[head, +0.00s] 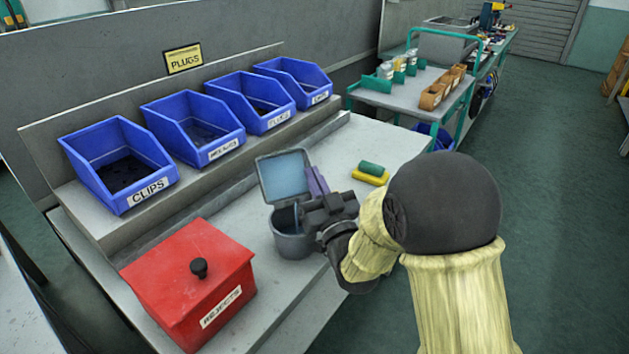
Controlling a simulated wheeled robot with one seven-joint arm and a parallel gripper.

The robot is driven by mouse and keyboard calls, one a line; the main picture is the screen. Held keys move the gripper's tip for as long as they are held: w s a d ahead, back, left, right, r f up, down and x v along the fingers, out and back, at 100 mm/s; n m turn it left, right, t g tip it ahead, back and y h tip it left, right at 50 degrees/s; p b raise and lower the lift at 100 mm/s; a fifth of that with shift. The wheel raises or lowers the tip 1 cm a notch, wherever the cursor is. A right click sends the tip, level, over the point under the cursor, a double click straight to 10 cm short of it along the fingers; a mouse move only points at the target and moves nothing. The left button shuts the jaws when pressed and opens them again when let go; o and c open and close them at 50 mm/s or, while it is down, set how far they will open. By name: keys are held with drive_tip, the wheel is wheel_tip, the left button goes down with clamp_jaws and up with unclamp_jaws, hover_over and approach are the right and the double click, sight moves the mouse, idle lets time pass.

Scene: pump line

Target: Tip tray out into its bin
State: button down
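A grey tub (292,240) stands on the bench in front of my gripper. A square grey-rimmed panel with a pale blue face (285,176) stands steeply tilted above the tub's back. I cannot tell whether it is the tray or the tub's lid. My gripper (312,208) is at the tub's upper right side, with a purple part (317,182) rising beside the panel. Its fingertips are too small and covered to show what is between them. Blue bins stand on the shelf behind: the clips bin (112,190), another bin (190,150), and more to the right.
A red lidded rejects box (190,275) stands at the front left. A yellow plugs sign (183,59) is behind the bins. Green and yellow pieces (370,174) lie right of the tub. A teal cart (400,95) with small containers is beyond the bench.

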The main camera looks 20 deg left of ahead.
drive_tip(key=shift+s+d+r+t+y+b, duration=0.15)
drive_tip(key=shift+t+y+b, duration=0.55)
drive_tip(key=shift+b, duration=2.45)
drive_tip(key=shift+r+p, duration=1.15)
drive_tip(key=shift+r, duration=1.4)
drive_tip(key=shift+r+p, duration=0.4)
drive_tip(key=shift+p, duration=0.5)
drive_tip(key=g+h+p, duration=0.1)
drive_tip(key=p, duration=0.2)
drive_tip(key=shift+r, duration=0.4)
drive_tip(key=shift+g+h+p, duration=0.3)
drive_tip(key=shift+p, duration=0.05)
drive_tip(key=shift+f, duration=0.3)
